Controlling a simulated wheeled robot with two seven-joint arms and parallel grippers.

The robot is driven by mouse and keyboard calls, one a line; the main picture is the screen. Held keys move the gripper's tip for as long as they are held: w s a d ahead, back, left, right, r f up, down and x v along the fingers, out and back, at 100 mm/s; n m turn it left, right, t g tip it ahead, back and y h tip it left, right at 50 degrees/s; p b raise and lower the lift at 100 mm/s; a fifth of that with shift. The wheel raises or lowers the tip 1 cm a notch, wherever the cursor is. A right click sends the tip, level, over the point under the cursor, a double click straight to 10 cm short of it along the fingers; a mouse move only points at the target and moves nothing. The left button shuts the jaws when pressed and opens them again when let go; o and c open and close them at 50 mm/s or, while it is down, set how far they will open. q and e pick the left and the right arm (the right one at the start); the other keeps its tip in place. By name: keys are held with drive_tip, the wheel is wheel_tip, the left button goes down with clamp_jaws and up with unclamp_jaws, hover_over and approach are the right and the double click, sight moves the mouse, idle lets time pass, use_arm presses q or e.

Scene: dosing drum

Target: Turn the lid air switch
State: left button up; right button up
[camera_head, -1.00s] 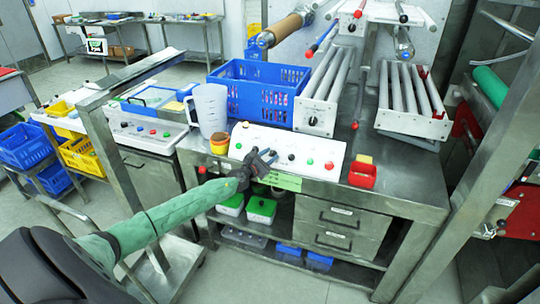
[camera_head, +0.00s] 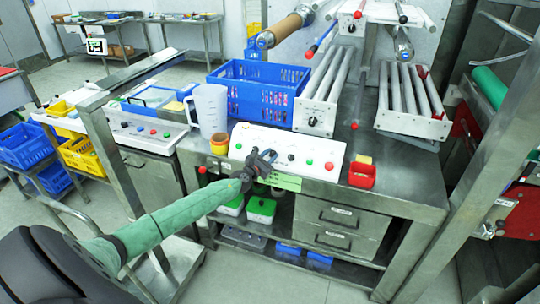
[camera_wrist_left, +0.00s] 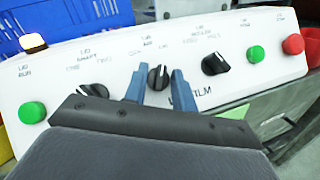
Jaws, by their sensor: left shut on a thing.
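The lid air switch (camera_wrist_left: 158,77) is a black rotary knob in the middle of the white control panel (camera_wrist_left: 60,70), under a label that seems to read "LID AIR". My left gripper (camera_wrist_left: 159,88) has one blue finger on each side of this knob and is shut on it. The knob's ridge looks about upright in the wrist view. In the head view, my left gripper (camera_head: 264,159) is at the front of the white panel (camera_head: 318,146) and hides the knob. My right gripper is not in view.
Black knobs stand left (camera_wrist_left: 92,91) and right (camera_wrist_left: 215,63) of the gripped one. A green button (camera_wrist_left: 32,113) and a lit lamp (camera_wrist_left: 33,42) are at the panel's left. A clear jug (camera_head: 209,108), blue crate (camera_head: 260,92) and red bin (camera_head: 362,174) stand around the panel.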

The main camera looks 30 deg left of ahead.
use_arm(q)
drive_tip(key=n+y, duration=0.1)
drive_tip(key=n, duration=0.1)
drive_tip(key=n+y+p, duration=0.1)
drive_tip(key=n+y, duration=0.1)
drive_tip(key=shift+d+n+p, duration=0.2)
drive_tip(key=shift+n+p, duration=0.1)
drive_tip(key=n+y, duration=0.1)
drive_tip(key=n, duration=0.1)
drive_tip(key=shift+n+y, duration=0.3)
drive_tip(key=shift+y, duration=0.1)
drive_tip(key=n+y, duration=0.2)
drive_tip(key=n, duration=0.1)
drive_tip(key=n+g+y, duration=0.1)
drive_tip(key=n, duration=0.1)
drive_tip(key=shift+d+n+g+y+p, duration=0.15)
drive_tip(key=shift+n+g+y+p, duration=0.15)
drive_tip(key=shift+n+y+p, duration=0.1)
drive_tip(key=shift+w+n+g+y, duration=0.1)
drive_tip(key=shift+n+g+y, duration=0.5)
drive_tip(key=shift+n, duration=0.6)
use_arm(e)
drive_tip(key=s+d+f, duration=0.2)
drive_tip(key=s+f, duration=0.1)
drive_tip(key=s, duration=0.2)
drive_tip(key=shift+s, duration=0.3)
use_arm(q)
drive_tip(key=shift+n, duration=0.3)
drive_tip(key=o, duration=0.6)
